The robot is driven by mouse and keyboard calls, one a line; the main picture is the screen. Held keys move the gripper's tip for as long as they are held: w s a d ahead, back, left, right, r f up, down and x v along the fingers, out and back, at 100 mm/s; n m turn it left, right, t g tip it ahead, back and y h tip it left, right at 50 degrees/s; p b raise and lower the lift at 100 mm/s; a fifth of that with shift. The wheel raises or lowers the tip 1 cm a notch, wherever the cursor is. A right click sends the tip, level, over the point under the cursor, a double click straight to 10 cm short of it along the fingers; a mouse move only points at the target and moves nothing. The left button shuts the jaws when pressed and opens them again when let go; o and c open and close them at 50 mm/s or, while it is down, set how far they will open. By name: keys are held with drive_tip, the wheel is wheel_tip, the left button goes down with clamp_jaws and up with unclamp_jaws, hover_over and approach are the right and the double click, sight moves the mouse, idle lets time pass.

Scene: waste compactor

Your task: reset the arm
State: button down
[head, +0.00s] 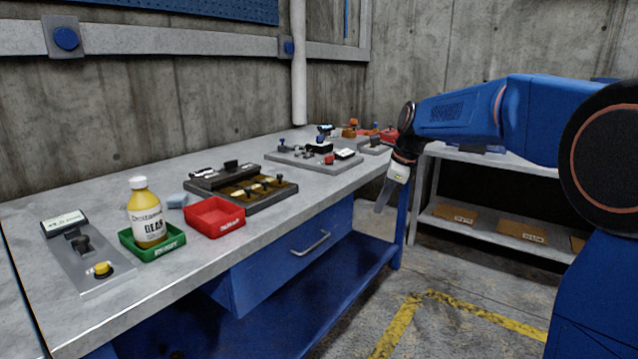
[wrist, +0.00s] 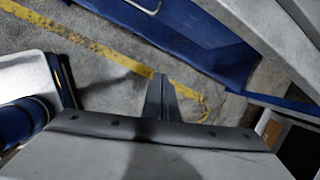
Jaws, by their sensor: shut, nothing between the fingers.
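My arm reaches in from the right in the head view, its blue links bent over the floor beside the workbench. My gripper (head: 383,197) hangs down off the bench's front edge, near its far end. Its fingers are together with nothing between them. In the wrist view my gripper (wrist: 158,85) points over the concrete floor and a yellow floor line, its narrow fingers side by side. It touches no object that I can see.
The workbench (head: 105,228) carries a yellow bottle (head: 147,215) in a green tray (head: 128,240), a red tray (head: 214,216), a control panel (head: 82,262) and fixtures farther back. A shelf rack (head: 490,228) with cardboard boxes stands behind my gripper. The floor in front is clear.

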drive_tip(key=s+d+n+h, duration=0.15)
drive_tip(key=s+n, duration=0.25)
drive_tip(key=s, duration=0.4)
drive_tip(key=s+d+f+n+t, duration=0.1)
drive_tip(key=s+d+n, duration=0.15)
drive_tip(key=s, duration=0.45)
drive_tip(key=s+d+n, duration=0.2)
drive_tip(key=s+n, duration=0.3)
drive_tip(key=s, duration=0.3)
drive_tip(key=s+d+f+n, duration=0.1)
drive_tip(key=s+f+n, duration=0.4)
drive_tip(key=s, duration=0.4)
drive_tip(key=s+d+f+n+h, duration=0.1)
drive_tip(key=s+d+f+n, duration=0.1)
drive_tip(key=s+f+n, duration=0.3)
drive_tip(key=s, duration=0.4)
drive_tip(key=shift+s+d+f+t, duration=0.2)
drive_tip(key=shift+s+d+t, duration=0.05)
drive_tip(key=shift+s+t, duration=0.15)
